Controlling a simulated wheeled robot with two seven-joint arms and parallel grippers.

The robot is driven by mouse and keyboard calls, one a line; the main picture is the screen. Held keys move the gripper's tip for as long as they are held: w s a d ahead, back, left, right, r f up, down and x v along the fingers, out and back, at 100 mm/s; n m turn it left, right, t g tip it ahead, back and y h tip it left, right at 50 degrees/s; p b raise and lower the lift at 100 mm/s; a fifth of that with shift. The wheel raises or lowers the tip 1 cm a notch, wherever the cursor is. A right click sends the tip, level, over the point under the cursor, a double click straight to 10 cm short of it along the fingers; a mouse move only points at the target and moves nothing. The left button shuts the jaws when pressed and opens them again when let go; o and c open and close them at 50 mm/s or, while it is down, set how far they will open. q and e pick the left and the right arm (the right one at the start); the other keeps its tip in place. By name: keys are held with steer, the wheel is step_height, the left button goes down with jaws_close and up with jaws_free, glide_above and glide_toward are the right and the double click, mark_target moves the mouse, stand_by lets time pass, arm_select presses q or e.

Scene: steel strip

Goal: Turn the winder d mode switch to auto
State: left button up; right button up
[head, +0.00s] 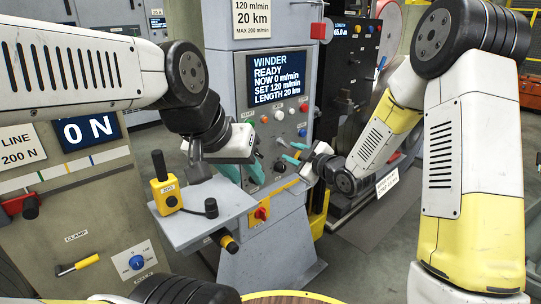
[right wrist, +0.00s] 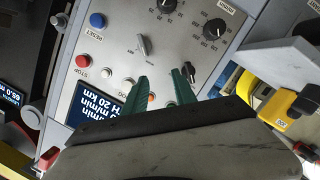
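The winder panel (head: 306,90) stands in the middle of the head view. Its screen (head: 277,77) reads WINDER, READY, NOW 0 m/min. My right gripper (head: 290,154) is in front of the panel's right side. In the right wrist view its green fingers (right wrist: 160,84) are apart with nothing between them. A silver-handled selector (right wrist: 142,45) lies just beyond the fingertips, and a black selector (right wrist: 188,72) is beside the right one. I cannot read which is the mode switch. My left gripper (head: 241,169) is at the panel's left side, its green fingers apart; nothing shows held.
Round dials (right wrist: 215,28), a red stop button (right wrist: 83,61) and a blue reset button (right wrist: 97,20) surround the selectors. A grey shelf (head: 207,228) with a yellow jog box (head: 166,194) juts out below my left gripper. A red-and-yellow switch (head: 262,213) is lower on the cabinet.

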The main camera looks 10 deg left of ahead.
mark_target(259, 155)
steer(key=s+a+f+n+y, duration=0.2)
steer(key=s+a+f+y, duration=0.1)
steer(key=a+f, duration=0.15)
steer(key=shift+g, duration=0.4)
steer(key=x, duration=0.5)
steer(key=r+x, duration=0.1)
steer(key=x, duration=0.2)
steer(key=shift+w+a+r, duration=0.1)
steer(key=shift+w, duration=0.05)
steer(key=shift+c, duration=0.4)
jaws_close()
